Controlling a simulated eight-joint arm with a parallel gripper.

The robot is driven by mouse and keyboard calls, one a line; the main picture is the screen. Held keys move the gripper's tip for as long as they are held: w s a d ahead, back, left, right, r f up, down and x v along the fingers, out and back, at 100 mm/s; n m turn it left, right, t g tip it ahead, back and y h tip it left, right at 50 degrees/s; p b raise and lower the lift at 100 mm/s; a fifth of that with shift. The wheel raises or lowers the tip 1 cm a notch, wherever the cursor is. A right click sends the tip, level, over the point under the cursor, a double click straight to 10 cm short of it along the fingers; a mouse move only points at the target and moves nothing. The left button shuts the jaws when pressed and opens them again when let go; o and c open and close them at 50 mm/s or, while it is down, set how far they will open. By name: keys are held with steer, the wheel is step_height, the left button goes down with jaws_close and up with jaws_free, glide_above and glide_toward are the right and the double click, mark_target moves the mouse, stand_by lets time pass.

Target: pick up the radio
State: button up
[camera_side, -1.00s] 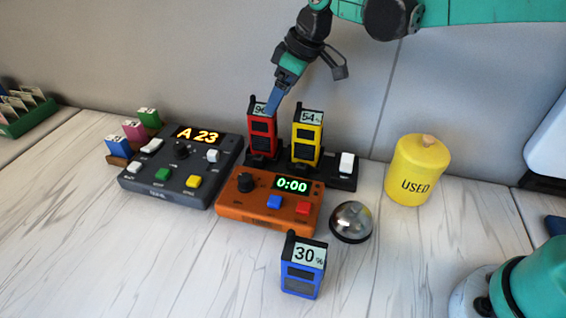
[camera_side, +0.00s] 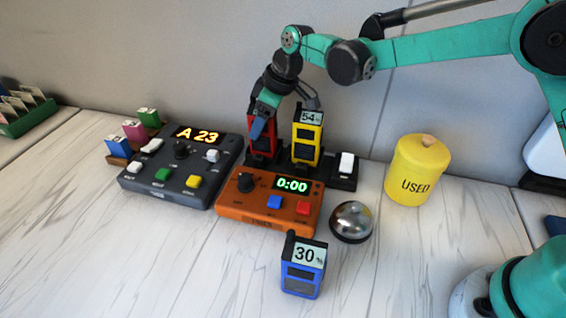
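A red radio (camera_side: 264,150) and a yellow radio (camera_side: 307,141) stand upright side by side in a dark charging dock (camera_side: 342,180). The yellow one's screen reads 54%. A blue radio (camera_side: 303,272) stands alone on the table at the front, with 30% on its screen. My gripper (camera_side: 286,118) is low over the dock with its fingers spread apart. One finger overlaps the red radio and hides its screen. The other, dark finger is near the top of the yellow radio. Whether either finger touches a radio cannot be seen.
A grey console (camera_side: 165,190) reading A 23 and an orange timer (camera_side: 245,212) reading 0:00 stand left and in front of the dock. A silver bell (camera_side: 351,222) and a yellow USED canister (camera_side: 417,172) are to the right. The front-left table is clear.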

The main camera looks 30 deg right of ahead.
jaws_close()
steer(key=shift+r, duration=0.15)
